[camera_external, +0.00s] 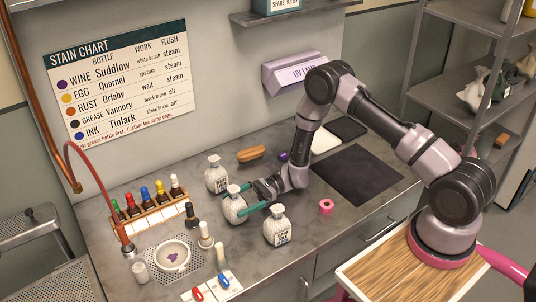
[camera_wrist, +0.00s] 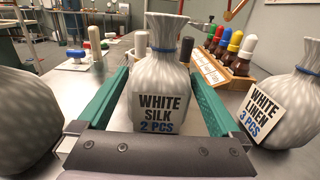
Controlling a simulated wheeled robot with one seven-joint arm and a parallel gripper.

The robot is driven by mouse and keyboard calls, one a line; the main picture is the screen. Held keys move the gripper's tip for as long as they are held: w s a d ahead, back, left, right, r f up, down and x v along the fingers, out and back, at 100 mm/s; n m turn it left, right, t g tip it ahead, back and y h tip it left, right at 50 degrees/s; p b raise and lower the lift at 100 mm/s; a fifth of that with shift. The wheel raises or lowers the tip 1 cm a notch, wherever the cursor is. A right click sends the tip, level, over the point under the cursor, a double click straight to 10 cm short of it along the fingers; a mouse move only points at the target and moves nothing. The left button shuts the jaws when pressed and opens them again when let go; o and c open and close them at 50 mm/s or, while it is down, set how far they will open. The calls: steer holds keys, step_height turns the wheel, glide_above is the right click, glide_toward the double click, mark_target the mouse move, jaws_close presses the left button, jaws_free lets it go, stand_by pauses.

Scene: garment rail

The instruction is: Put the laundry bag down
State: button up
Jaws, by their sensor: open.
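A white cloth bag with a blue tie, labelled "WHITE SILK 2 PCS", stands upright on the grey counter and shows in the wrist view (camera_wrist: 163,75) and the external view (camera_external: 234,208). My gripper (camera_external: 246,202) is open, with one teal finger on each side of this bag; whether they touch it is unclear. A second bag, labelled "WHITE LINEN 3 PCS" (camera_wrist: 285,95), stands to the right in the wrist view, towards the wall. A third bag (camera_external: 277,229) stands nearer the counter's front; its label is unreadable.
A pink tape roll (camera_external: 326,207) and a dark mat (camera_external: 357,174) lie to the right. A brown brush (camera_external: 251,154) lies near the wall.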

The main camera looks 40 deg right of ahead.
steer(key=d, duration=1)
steer(key=shift+d, duration=0.4)
steer(key=s+d+r+n+g+h, duration=0.15)
steer(key=s+r+n+h, duration=0.3)
steer(key=r, duration=0.75)
steer(key=s+d+r+n+g+h, duration=0.1)
steer(key=s+d+r+n+h, duration=0.3)
steer(key=r, duration=0.9)
steer(key=s+d+r+n+t+h, duration=0.2)
steer(key=s+d+r+t, duration=0.3)
steer(key=s+r, duration=0.3)
steer(key=s+d+r+n+t+h, duration=0.3)
steer(key=s+d+r+t+h, duration=0.1)
steer(key=s, duration=0.5)
step_height(320, 180, up, 4)
steer(key=shift+d+f+t+h, duration=0.1)
steer(key=shift+d+t+h, duration=0.25)
steer(key=shift+d+h, duration=0.65)
steer(key=shift+d+y, duration=0.15)
steer(key=shift+y, duration=0.1)
steer(key=c, duration=0.6)
